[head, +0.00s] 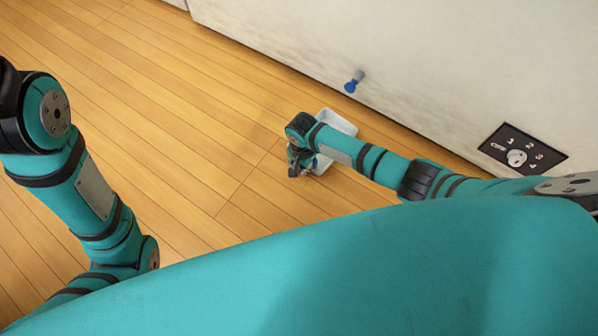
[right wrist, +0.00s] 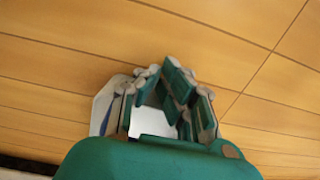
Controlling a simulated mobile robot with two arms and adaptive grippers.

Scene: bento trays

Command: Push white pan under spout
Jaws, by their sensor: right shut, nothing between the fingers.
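The white pan (head: 338,121) lies on the wooden floor near the wall, partly hidden by my right arm in the head view. It also shows at the left of the right wrist view (right wrist: 103,104), partly behind the fingers. A short blue-tipped spout (head: 351,85) sticks out of the wall, farther back than the pan, so the pan is not under it. My right gripper (head: 300,163) is shut and empty, low over the pan's near left side; I cannot tell if it touches. Its fingers show in the right wrist view (right wrist: 178,82). My left gripper is out of the picture.
A dark wall panel (head: 523,149) with a white knob and numbers is at the right. The pale wall (head: 430,70) bounds the floor at the back right. The wooden floor (head: 170,90) to the left is clear.

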